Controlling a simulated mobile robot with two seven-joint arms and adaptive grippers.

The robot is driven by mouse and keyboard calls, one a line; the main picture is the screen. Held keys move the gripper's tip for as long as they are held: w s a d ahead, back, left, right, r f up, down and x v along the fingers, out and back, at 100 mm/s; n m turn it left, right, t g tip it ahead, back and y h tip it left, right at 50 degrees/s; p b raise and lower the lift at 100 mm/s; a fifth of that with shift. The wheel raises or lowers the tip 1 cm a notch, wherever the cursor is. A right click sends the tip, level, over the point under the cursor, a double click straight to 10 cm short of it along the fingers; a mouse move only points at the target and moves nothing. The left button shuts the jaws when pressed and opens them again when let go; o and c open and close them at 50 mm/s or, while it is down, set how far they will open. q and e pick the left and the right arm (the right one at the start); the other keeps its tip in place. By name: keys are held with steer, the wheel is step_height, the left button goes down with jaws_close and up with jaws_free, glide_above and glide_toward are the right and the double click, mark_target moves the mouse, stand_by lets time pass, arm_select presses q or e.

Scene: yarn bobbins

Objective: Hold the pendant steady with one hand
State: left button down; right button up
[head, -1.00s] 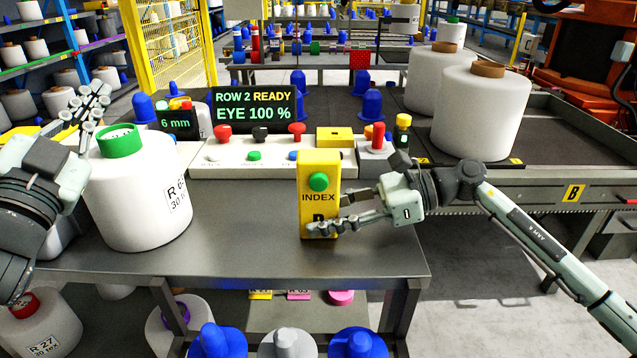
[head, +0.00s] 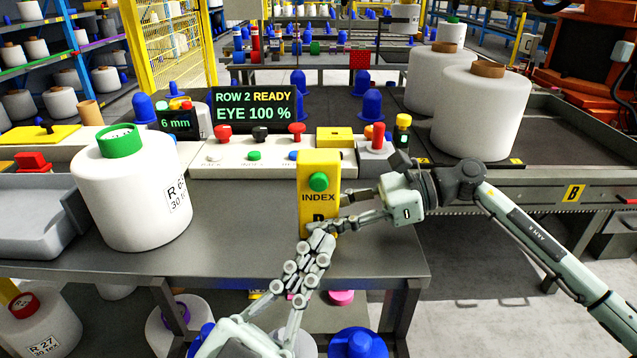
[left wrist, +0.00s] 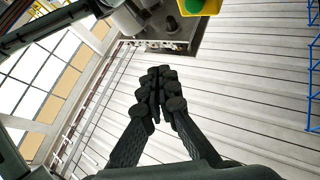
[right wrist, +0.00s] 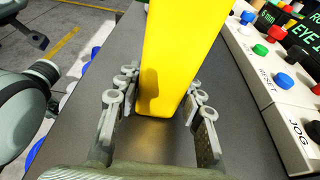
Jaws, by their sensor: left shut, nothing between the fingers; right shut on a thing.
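The pendant is a yellow upright box (head: 320,171) with a green button and the word INDEX, near the front of the grey table. My right gripper (head: 338,212) comes from the right and is shut on the pendant; the right wrist view shows its fingers on both sides of the yellow body (right wrist: 180,60). My left gripper (head: 318,242) is shut and empty, just in front of the pendant's lower part and overlapping it in the head view. In the left wrist view its fingertips (left wrist: 158,75) are together, and the pendant's green button (left wrist: 194,6) shows at the top.
A white bobbin with a green core (head: 130,200) stands on the table's left. A white control panel (head: 262,165) with several buttons lies behind the pendant, under a display reading ROW 2 READY, EYE 100 % (head: 254,107). A grey tray (head: 40,215) is at far left.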

mark_target(319, 183)
arm_select(q)
steer(key=shift+w, duration=0.1)
steer(key=shift+w+a, duration=0.1)
steer(key=shift+w, duration=4.25)
steer(key=shift+w, duration=0.1)
steer(key=shift+w, duration=0.25)
steer(key=shift+w+a+r, duration=0.3)
steer(key=shift+w+r, duration=0.15)
steer(key=shift+w, duration=0.05)
steer(key=shift+s+d+f, duration=0.1)
steer(key=shift+s+f, duration=0.05)
steer(key=shift+f, duration=0.05)
steer(key=shift+s+d+f, duration=0.1)
steer(key=shift+s+f, duration=0.1)
steer(key=shift+s, duration=0.95)
steer(key=shift+s+d+f, duration=0.1)
steer(key=shift+s+f, duration=0.05)
steer(key=shift+s, duration=1)
